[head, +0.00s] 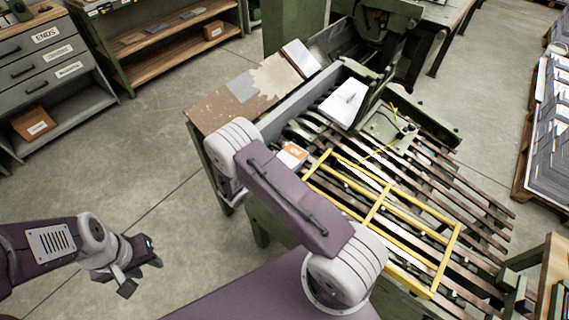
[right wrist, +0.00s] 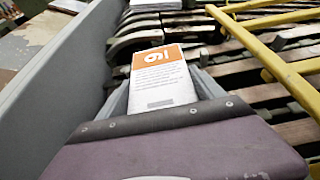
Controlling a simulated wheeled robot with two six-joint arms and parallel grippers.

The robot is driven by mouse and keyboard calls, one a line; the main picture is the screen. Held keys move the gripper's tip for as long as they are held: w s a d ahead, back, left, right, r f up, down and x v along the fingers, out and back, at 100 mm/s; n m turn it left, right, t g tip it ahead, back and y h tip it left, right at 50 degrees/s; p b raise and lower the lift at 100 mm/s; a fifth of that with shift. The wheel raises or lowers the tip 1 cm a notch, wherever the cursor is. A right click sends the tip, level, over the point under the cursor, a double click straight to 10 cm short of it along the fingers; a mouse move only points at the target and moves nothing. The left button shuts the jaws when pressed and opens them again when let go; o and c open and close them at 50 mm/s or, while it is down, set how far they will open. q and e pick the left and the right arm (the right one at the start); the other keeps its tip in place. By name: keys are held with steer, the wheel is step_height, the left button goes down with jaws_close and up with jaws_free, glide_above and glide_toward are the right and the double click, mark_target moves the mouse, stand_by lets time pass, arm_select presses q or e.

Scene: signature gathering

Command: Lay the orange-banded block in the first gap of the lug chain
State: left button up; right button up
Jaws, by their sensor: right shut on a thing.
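The orange-banded block (head: 292,155) is white with an orange end band marked with a numeral. In the right wrist view the block (right wrist: 163,84) lies between the fingers of my right gripper (right wrist: 163,95), which is shut on it. The block is beside a grey side wall (right wrist: 55,75), near dark curved pieces (right wrist: 136,38) that look like part of the lug chain. Whether it touches the bed below, and which gap is first, I cannot tell. My right arm hides most of that gripper in the head view. My left gripper (head: 138,276) is open and empty, over the floor at lower left.
A yellow guard frame (head: 375,205) lies over the slatted bed (head: 420,180), just right of the block. A white stack (head: 343,103) sits farther up the machine. A brown-topped table (head: 225,103) adjoins at left. Grey drawers (head: 45,50) stand far left, with open floor between.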

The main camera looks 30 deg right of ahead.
steer(key=shift+f, duration=0.2)
steer(key=o, duration=1.7)
steer(key=shift+c, duration=0.2)
steer(key=shift+r, duration=0.35)
steer(key=v, duration=1.2)
steer(key=shift+s+f+p, duration=0.1)
steer(key=shift+p, duration=0.2)
